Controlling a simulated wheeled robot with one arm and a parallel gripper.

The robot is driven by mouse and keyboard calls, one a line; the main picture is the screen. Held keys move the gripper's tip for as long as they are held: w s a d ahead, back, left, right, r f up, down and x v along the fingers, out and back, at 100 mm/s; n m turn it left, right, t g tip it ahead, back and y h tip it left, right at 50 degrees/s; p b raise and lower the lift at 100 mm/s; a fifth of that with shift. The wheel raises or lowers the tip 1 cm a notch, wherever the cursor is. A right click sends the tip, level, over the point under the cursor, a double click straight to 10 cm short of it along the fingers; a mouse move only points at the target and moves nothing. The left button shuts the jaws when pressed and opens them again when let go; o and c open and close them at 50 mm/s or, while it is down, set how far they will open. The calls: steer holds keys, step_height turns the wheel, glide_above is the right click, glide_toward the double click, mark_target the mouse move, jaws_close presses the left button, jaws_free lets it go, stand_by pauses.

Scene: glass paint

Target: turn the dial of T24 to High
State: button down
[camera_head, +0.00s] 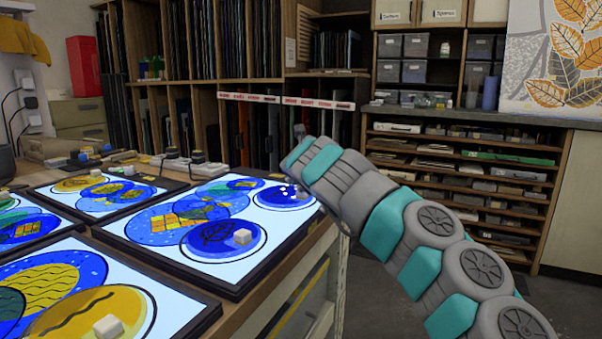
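Several lit light panels lie on the bench, with blue and yellow painted glass on them. The nearest to my arm is the right rear panel (262,240), with a pale cube on it. Small control boxes stand along the panels' back edge, among them a white and black one (205,168) and another (172,162). No T24 label or dial setting is readable. My grey and teal arm reaches from the lower right to the right rear panel's far right corner. Its end (312,165) is near that corner; no fingers can be made out, and contact cannot be told.
Vertical racks of dark sheets (225,40) stand behind the bench. A shelf unit (455,185) with grey bins above is at the right rear. A red box (84,66) is at the left. The floor (375,300) beside the bench shows between bench and arm.

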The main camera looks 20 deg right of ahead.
stand_by(0.4)
steer(key=c, duration=0.5)
jaws_free()
steer(key=shift+c, duration=0.2)
steer(key=shift+s, duration=0.15)
steer(key=shift+b+v, duration=0.6)
steer(key=shift+v, duration=3.15)
steer(key=shift+r, duration=0.1)
